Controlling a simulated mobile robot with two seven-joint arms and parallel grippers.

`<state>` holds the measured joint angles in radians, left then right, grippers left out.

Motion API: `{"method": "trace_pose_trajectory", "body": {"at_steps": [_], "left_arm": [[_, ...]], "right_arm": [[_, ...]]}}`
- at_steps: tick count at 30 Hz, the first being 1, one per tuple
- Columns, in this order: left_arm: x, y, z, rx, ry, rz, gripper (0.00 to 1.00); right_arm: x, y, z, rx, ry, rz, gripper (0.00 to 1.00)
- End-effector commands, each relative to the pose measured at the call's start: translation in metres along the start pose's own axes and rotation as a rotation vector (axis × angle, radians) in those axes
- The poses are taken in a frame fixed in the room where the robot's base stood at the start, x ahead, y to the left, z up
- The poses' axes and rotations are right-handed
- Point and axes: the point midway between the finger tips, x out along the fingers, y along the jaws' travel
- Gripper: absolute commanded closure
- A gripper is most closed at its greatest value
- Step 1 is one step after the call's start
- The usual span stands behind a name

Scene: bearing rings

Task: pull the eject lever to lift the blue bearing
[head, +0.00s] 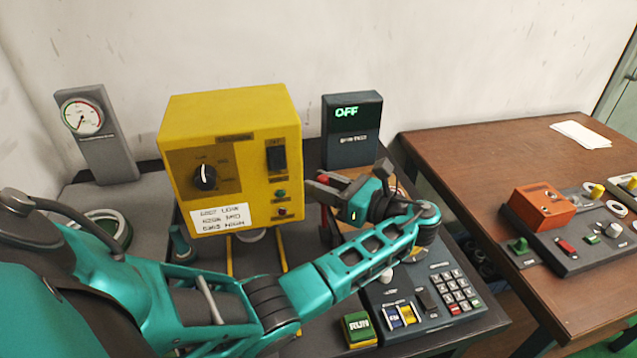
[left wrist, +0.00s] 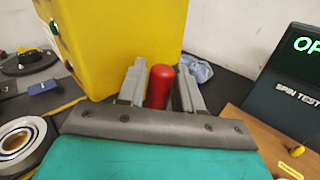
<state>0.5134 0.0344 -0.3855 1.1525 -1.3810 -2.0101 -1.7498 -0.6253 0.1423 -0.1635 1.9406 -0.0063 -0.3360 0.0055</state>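My left gripper (head: 322,188) is beside the right side of the yellow press-like box (head: 235,120). In the left wrist view its two fingers (left wrist: 160,85) stand on either side of an upright red handle (left wrist: 161,86), which looks like the eject lever's grip. Thin gaps seem to show beside the handle, so the fingers look open around it. The handle's foot is hidden by the gripper body. I cannot make out a clearly blue bearing. My right gripper is not in view.
A dark spin-test display (head: 352,130) reading OFF stands behind the gripper. A keypad panel (head: 430,295) and a green RUN button (head: 358,328) are in front. A gauge stand (head: 97,135) is at the left. A brown table (head: 490,150) with an orange box (head: 543,208) is at the right.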

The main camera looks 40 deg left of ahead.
Motion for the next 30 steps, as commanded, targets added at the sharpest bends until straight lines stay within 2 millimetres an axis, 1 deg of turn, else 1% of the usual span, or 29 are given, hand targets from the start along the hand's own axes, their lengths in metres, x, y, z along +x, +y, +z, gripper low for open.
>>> {"method": "trace_pose_trajectory", "body": {"at_steps": [8, 19, 30], "left_arm": [[-0.0004, 0.0000, 0.0002, 0.000, 0.000, 0.000, 0.65], [-0.0002, 0.0000, -0.0001, 0.001, 0.000, 0.000, 1.00], [-0.0010, 0.0012, 0.0005, -0.004, -0.007, 0.002, 1.00]], "right_arm": [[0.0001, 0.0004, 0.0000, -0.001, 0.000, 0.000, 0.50], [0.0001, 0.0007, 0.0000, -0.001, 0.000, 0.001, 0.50], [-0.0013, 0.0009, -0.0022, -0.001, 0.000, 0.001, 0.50]]}}
